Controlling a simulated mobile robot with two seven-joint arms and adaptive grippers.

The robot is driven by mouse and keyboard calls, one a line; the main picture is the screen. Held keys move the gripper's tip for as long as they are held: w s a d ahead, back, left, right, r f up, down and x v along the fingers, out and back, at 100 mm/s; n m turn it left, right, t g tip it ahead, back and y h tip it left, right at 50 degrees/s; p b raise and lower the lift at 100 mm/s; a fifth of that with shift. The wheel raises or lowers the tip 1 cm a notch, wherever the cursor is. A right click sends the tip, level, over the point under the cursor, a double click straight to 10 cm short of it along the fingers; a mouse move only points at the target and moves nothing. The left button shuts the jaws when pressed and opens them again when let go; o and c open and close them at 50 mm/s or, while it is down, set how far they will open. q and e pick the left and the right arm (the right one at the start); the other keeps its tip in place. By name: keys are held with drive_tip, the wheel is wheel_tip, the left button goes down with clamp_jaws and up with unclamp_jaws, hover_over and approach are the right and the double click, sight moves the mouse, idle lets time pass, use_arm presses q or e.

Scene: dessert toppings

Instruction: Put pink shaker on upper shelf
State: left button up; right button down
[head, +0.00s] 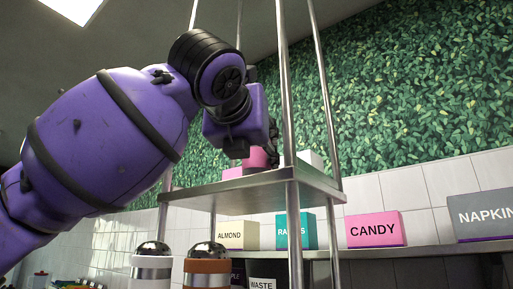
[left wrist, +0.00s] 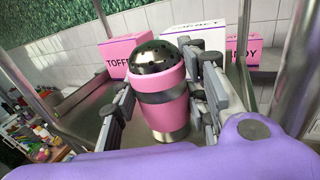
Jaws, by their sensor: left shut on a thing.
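The pink shaker (left wrist: 162,104) has a dark, shiny domed lid with holes and a silver band and base. It stands upright between the fingers of my left gripper (left wrist: 160,82), which is shut on it. In the head view, the left gripper (head: 268,148) is over the metal upper shelf (head: 225,189), with a pink part of the shaker (head: 257,158) showing beside it. The shaker's base is at or just above the shelf surface; I cannot tell if it touches. My right gripper is not in view.
Behind the shaker are a pink toffee box (left wrist: 118,52), a white box (left wrist: 190,38) and another pink box (left wrist: 238,48). Metal posts (head: 289,110) rise around the shelf.

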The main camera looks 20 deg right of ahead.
use_arm(q)
drive_tip(key=shift+s, duration=0.25)
drive_tip(key=o, duration=1.4)
drive_tip(key=shift+w+f, duration=0.1)
drive_tip(key=shift+w, duration=0.05)
drive_tip(key=shift+c, duration=0.2)
drive_tip(key=shift+r, duration=0.25)
drive_tip(key=v, duration=1.2)
